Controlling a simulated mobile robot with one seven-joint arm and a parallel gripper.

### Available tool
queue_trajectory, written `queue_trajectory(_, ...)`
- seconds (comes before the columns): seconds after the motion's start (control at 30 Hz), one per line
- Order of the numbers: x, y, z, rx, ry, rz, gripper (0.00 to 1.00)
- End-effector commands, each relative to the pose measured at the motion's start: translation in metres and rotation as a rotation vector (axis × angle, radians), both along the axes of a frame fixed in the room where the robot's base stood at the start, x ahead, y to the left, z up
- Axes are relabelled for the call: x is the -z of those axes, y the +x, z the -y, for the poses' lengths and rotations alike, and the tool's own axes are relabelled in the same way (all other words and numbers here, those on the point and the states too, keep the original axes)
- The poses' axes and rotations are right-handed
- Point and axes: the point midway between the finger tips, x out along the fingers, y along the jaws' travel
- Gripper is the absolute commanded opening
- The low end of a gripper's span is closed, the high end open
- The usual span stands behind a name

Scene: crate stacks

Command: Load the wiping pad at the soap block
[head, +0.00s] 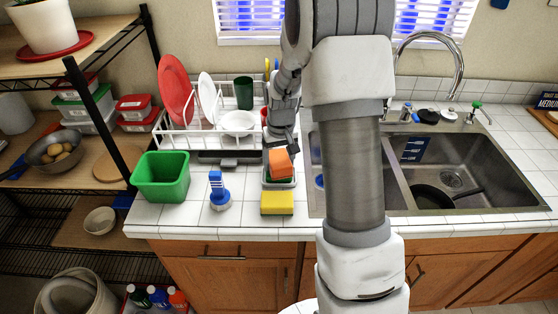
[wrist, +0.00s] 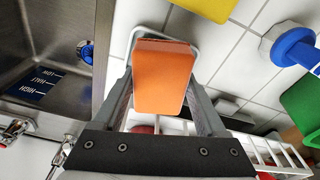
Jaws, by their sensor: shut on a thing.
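My gripper (head: 283,143) is shut on an orange block-shaped pad (head: 281,163), which I take to be the wiping pad. In the wrist view the orange pad (wrist: 163,78) sits between both fingers. It is over a small pale-rimmed tray (head: 268,184) on the counter, whose rim (wrist: 134,38) also shows behind the pad in the wrist view. A strip of green shows in the tray just under the pad; this may be the soap block, mostly hidden. I cannot tell whether the pad touches it. A yellow sponge (head: 277,203) lies in front of the tray.
A blue-handled brush (head: 217,190) and a green bin (head: 162,178) stand to the left. A white dish rack (head: 190,140) with plates is behind. The steel sink (head: 470,170) is at the right. White tiles between brush and bin are clear.

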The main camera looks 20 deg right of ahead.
Motion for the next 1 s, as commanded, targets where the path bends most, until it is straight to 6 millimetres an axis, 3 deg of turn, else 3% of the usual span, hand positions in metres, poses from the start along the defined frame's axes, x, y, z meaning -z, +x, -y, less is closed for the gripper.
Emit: queue_trajectory(1.0,0.0089,0.0000,0.0000,0.000,0.000,0.000,0.21)
